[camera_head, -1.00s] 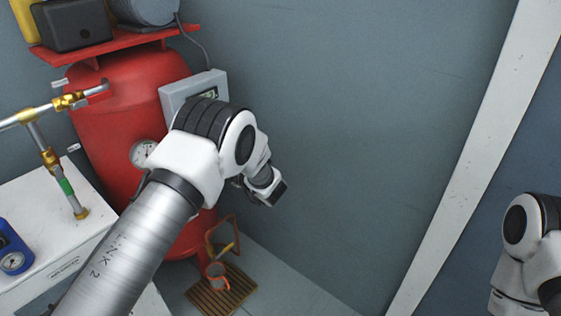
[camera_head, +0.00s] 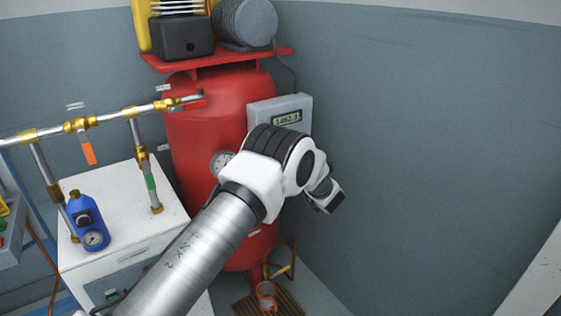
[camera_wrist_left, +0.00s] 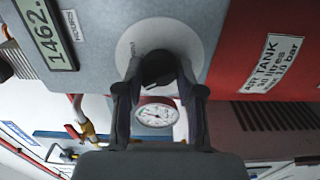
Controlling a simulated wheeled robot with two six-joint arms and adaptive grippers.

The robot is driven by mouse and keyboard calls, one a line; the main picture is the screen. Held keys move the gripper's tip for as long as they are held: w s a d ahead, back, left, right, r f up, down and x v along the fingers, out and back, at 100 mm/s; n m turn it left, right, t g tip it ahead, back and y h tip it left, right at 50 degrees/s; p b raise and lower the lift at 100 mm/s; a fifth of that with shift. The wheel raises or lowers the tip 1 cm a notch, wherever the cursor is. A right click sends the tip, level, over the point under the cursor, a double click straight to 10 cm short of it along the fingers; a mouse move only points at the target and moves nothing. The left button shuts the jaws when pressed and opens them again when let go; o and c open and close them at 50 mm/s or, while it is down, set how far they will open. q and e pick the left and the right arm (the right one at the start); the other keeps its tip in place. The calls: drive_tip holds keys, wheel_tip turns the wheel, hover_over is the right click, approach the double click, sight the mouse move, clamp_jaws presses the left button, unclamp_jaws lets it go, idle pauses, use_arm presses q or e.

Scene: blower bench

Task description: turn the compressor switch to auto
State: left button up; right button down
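The compressor's grey control box (camera_head: 304,104) with its digital display (camera_head: 287,120) is on the right of the red air tank (camera_head: 195,128). In the left wrist view the box face (camera_wrist_left: 95,22) carries a dark knob (camera_wrist_left: 158,68) on a round pale plate (camera_wrist_left: 128,45). My left gripper (camera_wrist_left: 158,78) has one finger on each side of the knob; I cannot tell whether they press on it. The plate's markings are mostly unreadable. In the head view my left arm hides the knob, and my left gripper (camera_head: 328,196) shows only in part. My right gripper is out of view.
A pressure gauge (camera_head: 221,162) sits on the tank, and shows between my fingers in the wrist view (camera_wrist_left: 156,112). Left are brass-fitted pipes (camera_head: 100,122), a white cabinet (camera_head: 125,190) and a blue instrument (camera_head: 87,221). The wall right of my left arm is clear.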

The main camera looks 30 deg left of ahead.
use_arm(q)
drive_tip(key=shift+m, duration=0.4)
drive_tip(key=m+p, duration=0.3)
drive_tip(key=m, duration=0.8)
drive_tip(key=shift+r, duration=0.1)
idle(0.3)
idle(0.4)
drive_tip(key=o, duration=0.9)
drive_tip(key=shift+o, duration=1.2)
drive_tip(key=shift+a, duration=0.15)
